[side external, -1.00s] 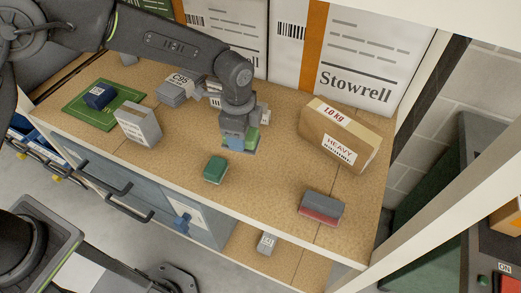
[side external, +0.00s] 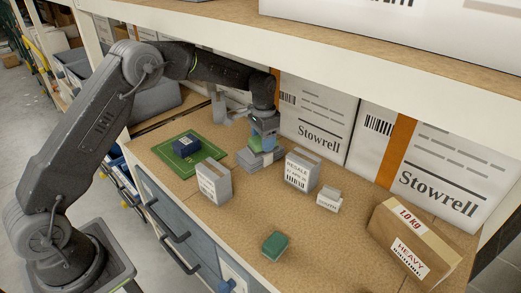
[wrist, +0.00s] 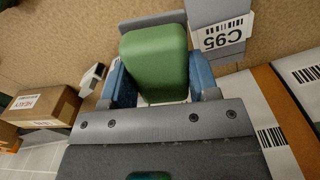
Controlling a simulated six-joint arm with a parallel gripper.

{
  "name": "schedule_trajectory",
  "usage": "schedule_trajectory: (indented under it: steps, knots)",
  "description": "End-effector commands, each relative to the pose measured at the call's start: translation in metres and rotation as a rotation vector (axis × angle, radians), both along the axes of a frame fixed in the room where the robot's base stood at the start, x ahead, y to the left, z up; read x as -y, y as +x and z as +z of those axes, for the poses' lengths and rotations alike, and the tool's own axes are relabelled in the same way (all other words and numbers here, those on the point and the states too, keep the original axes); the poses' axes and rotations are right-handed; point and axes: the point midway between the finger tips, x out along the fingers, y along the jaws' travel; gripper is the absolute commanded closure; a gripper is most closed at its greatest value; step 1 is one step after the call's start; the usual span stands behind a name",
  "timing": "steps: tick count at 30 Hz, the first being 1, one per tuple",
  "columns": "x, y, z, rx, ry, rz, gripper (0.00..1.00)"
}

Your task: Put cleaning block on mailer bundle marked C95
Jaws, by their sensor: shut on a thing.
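The cleaning block (wrist: 154,62) is green with rounded edges and sits between the blue finger pads of my gripper (wrist: 160,85) in the wrist view. In the side view my gripper (side external: 264,140) points down, shut on the block (side external: 269,144), over the mailer bundle (side external: 246,159). The bundle is a stack of flat grey mailers. In the wrist view part of the bundle (wrist: 207,12) shows beyond the block, with its white C95 label (wrist: 225,35). I cannot tell whether the block touches the top mailer.
A grey carton (side external: 213,183) and a RESALE box (side external: 301,170) stand near the bundle. A navy block (side external: 186,145) lies on a green mat (side external: 170,160). A dark green block (side external: 274,246) and a HEAVY carton (side external: 415,240) are nearer the front. Large Stowrell boxes (side external: 315,115) line the back.

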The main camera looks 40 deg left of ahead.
Motion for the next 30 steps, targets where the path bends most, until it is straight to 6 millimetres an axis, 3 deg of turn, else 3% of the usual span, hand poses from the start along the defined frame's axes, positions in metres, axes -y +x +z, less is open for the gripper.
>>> schedule_trajectory:
  steps: [1, 3, 9, 30]
  knots:
    - [-0.021, 0.004, 0.001, 0.001, 0.0, 0.077, 0.69]
    - [-0.042, 0.006, 0.002, 0.0, 0.0, 0.164, 0.69]
    - [-0.075, 0.009, 0.003, 0.0, -0.001, 0.304, 0.69]
    - [-0.078, 0.009, -0.076, 0.0, -0.001, 0.319, 0.69]
